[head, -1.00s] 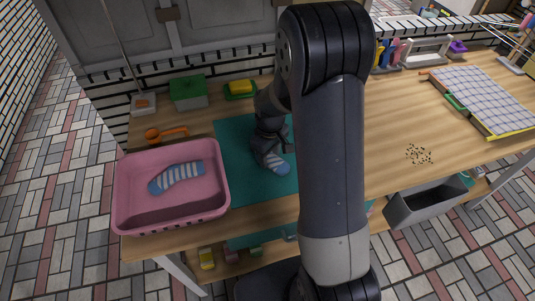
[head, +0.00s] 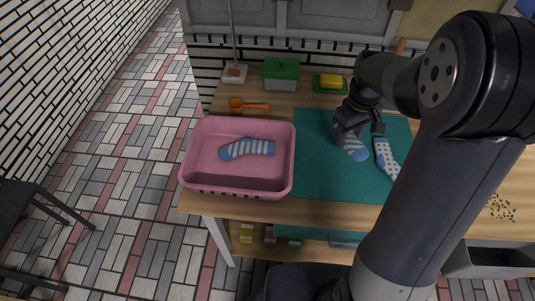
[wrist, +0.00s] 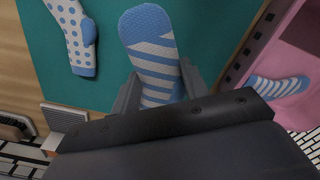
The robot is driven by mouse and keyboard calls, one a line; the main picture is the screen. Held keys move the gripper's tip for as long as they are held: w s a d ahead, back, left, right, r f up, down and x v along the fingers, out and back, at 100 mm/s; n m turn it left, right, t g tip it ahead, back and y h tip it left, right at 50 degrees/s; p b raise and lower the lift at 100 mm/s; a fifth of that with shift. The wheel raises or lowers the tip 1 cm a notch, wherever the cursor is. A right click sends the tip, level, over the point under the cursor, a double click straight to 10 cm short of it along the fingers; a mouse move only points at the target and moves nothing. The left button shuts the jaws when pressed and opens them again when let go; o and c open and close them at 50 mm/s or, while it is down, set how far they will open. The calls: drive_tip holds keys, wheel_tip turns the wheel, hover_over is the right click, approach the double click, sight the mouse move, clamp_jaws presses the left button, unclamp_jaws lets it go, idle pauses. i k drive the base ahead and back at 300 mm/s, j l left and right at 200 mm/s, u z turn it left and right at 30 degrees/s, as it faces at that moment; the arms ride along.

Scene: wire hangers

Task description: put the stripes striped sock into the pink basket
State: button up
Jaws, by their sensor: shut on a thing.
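A blue and white striped sock (head: 355,150) hangs below my gripper (head: 358,131) over the teal mat (head: 318,175). In the wrist view the same sock (wrist: 152,50) sits between my two fingers, which are shut on it. A second blue and white striped sock (head: 247,149) lies inside the pink basket (head: 240,187), left of my gripper. That sock shows in the wrist view too (wrist: 280,84). A sock with blue dots (head: 384,155) lies on the mat, just right of my gripper, partly hidden by my arm.
A green-lidded box (head: 281,73), a yellow sponge on a green tray (head: 331,83) and an orange scoop (head: 247,105) stand along the back of the wooden table. A grey bin (head: 490,262) is at lower right. The mat between my gripper and the basket is clear.

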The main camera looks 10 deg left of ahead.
sight(239, 179)
drive_tip(key=j+z, duration=0.15)
drive_tip(key=j, duration=0.4)
drive_tip(key=k+j+z, duration=0.15)
drive_tip(key=j, duration=0.35)
drive_tip(key=j+z, duration=0.15)
drive_tip(key=j, duration=0.4)
drive_tip(key=k+j+z, duration=0.15)
drive_tip(key=j, duration=0.35)
